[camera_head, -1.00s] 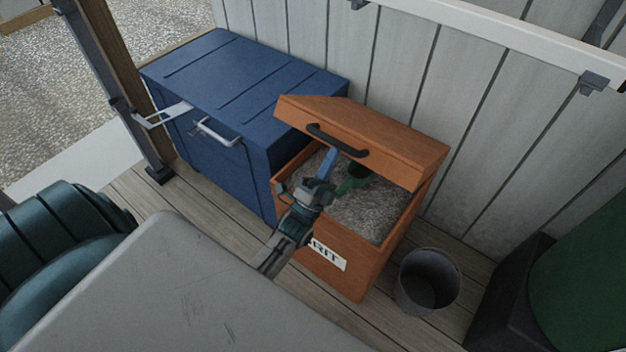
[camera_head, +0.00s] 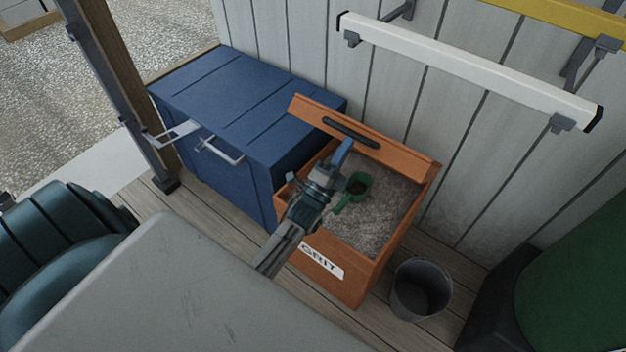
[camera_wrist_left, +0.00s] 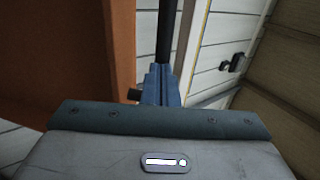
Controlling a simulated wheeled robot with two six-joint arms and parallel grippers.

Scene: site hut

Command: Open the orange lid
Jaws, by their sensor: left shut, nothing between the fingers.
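The orange lid (camera_head: 395,153) of the grit box (camera_head: 345,268) stands raised and steeply tilted at the back of the box, and its black handle (camera_head: 350,130) faces me. My left gripper (camera_head: 342,152) reaches over the open box, its blue fingers shut and empty, close to the lid below the handle. I cannot tell whether they touch it. In the left wrist view the shut fingers (camera_wrist_left: 160,85) point past the orange lid (camera_wrist_left: 70,60) at the left, with a dark bar beyond their tips, likely the handle. My right gripper is not in view.
A green scoop (camera_head: 357,187) lies on the grey grit inside the box. A blue chest (camera_head: 240,95) stands close at the left. A dark bucket (camera_head: 420,288) stands on the floor at the right. A white rail (camera_head: 470,65) runs along the wall behind.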

